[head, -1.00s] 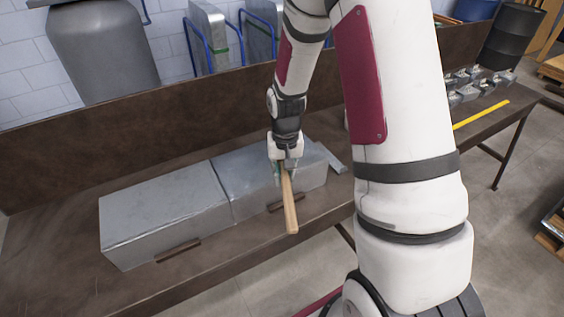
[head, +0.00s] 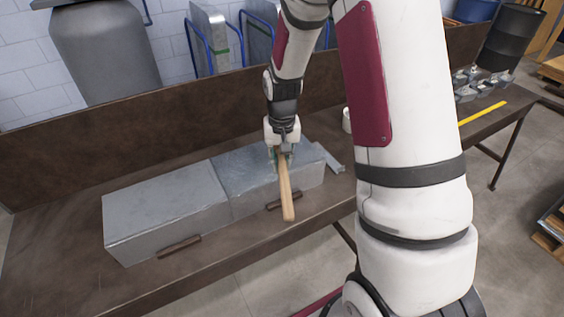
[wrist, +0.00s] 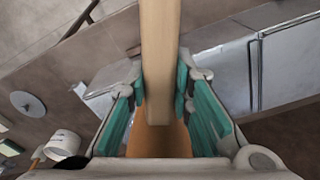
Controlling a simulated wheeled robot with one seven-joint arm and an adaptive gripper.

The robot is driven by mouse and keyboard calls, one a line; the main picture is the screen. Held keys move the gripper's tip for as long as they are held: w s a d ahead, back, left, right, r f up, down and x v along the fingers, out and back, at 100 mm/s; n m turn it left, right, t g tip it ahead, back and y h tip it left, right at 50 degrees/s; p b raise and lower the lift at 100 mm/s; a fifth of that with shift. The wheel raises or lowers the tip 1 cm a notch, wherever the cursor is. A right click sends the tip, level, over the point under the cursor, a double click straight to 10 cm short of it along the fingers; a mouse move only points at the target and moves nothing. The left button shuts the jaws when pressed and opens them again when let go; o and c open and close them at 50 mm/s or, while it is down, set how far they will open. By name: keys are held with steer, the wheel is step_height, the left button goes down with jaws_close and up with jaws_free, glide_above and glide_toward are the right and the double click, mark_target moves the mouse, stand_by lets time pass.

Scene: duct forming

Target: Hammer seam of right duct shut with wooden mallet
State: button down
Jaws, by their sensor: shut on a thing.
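The right duct (head: 238,180) is a grey sheet-metal box on the brown workbench. It also shows in the wrist view (wrist: 218,78), partly hidden by my gripper. The left duct (head: 160,207) adjoins it, end to end. My gripper (head: 283,157) is over the right part of the right duct, shut on the wooden mallet (head: 286,195). The pale wooden bar of the mallet points toward the bench's front edge. In the wrist view the mallet (wrist: 159,45) runs between the teal finger pads (wrist: 160,88). I cannot tell whether it touches the duct, and the seam is not clear.
The workbench (head: 60,285) has a raised back board (head: 160,125). Brown bars (head: 179,247) lie along the ducts' front side. A white roll (wrist: 62,144) lies right of the ducts. A yellow strip (head: 482,113) and several metal pieces (head: 468,88) lie farther right.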

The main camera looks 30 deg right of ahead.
step_height(320, 180, down, 9)
steer(key=b, duration=0.2)
step_height(320, 180, up, 9)
steer(key=p, duration=0.2)
steer(key=shift+p, duration=0.35)
steer(key=shift+d, duration=0.15)
